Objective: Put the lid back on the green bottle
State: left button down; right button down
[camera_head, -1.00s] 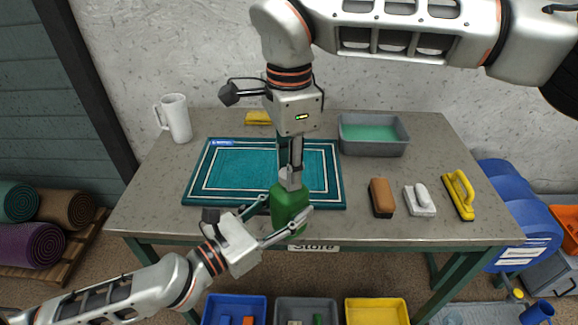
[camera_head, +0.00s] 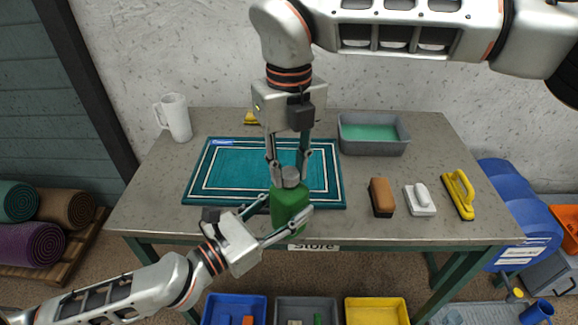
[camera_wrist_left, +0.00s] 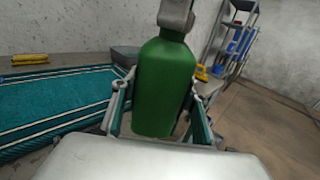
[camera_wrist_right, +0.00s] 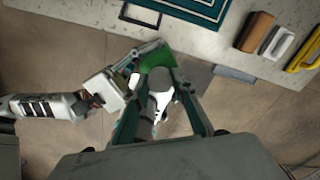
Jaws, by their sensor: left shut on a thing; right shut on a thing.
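The bottle also shows between the left fingers in the left wrist view (camera_wrist_left: 165,85). The grey lid (camera_head: 290,176) is at the top of the bottle, in line with its neck. My right gripper (camera_head: 289,180) points straight down and is shut on the lid. In the left wrist view the lid (camera_wrist_left: 176,14) covers the neck; whether it is fully seated I cannot tell. The right wrist view looks down on the lid (camera_wrist_right: 162,80).
A teal rug (camera_head: 240,175) lies behind the bottle. A white mug (camera_head: 176,118) stands at back left, a grey tub (camera_head: 373,149) at back right. A brown brush (camera_head: 381,198), a white scrubber (camera_head: 420,201) and a yellow brush (camera_head: 459,195) lie right. Bins sit below.

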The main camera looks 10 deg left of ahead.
jog(key=shift+m, duration=0.6)
jog(key=c, duration=1.6)
grip_release()
jog(key=shift+r, duration=0.1)
notch_tip(320, 180, up, 12)
jog(key=shift+f, duration=0.1)
jog(key=shift+a, duration=0.1)
